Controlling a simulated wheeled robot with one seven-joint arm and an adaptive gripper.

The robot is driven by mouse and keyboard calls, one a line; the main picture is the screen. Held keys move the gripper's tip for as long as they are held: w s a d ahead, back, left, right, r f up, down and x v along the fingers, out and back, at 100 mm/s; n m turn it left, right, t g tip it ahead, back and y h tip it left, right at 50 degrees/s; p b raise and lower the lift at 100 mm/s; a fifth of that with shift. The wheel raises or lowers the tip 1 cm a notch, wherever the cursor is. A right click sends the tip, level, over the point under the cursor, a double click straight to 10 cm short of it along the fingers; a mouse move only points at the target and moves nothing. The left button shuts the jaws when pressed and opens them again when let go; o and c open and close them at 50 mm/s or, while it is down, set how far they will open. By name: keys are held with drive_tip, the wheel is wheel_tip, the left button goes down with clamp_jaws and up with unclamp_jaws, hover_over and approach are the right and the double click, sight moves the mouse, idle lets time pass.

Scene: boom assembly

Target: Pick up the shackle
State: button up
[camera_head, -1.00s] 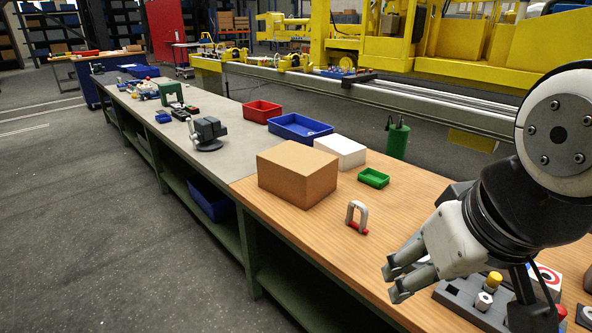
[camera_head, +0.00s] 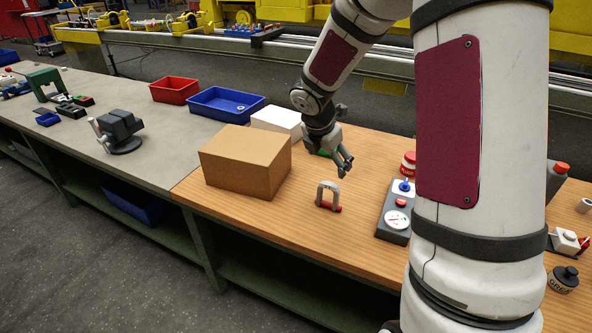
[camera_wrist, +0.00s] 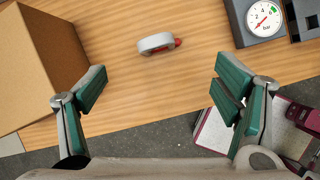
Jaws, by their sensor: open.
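The shackle (camera_head: 328,196) is a grey U-shaped bow with a red pin. It stands upright on the wooden table, pin side down, just right of the cardboard box. In the wrist view the shackle (camera_wrist: 157,43) lies ahead of the fingers, near the middle between them and apart from both. My gripper (camera_head: 346,168) is open and empty, above the table behind and slightly right of the shackle. In the wrist view my gripper (camera_wrist: 160,88) shows two green-padded fingers spread wide.
The cardboard box (camera_head: 245,162) stands close to the left of the shackle. A grey panel with a gauge (camera_head: 396,219) is to the right. A white box (camera_head: 277,121) and a blue tray (camera_head: 226,104) are behind. The table's front edge lies close before the shackle.

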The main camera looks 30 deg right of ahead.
sight(329, 184)
drive_tip(key=w+d+f+n, duration=0.1)
drive_tip(key=f, duration=0.3)
drive_tip(key=w+d+f+n, duration=0.1)
drive_tip(key=f, duration=0.3)
drive_tip(key=w+d+f+n, duration=0.1)
drive_tip(key=f, duration=0.3)
drive_tip(key=shift+w+d+f+y, duration=0.1)
drive_tip(key=shift+w+d+y, duration=0.2)
drive_tip(key=shift+w+d, duration=0.1)
drive_tip(key=shift+p+x, duration=0.4)
drive_tip(key=shift+x, duration=2.8)
drive_tip(key=shift+s+a, duration=0.1)
drive_tip(key=shift+a, duration=0.05)
drive_tip(key=c, duration=1.8)
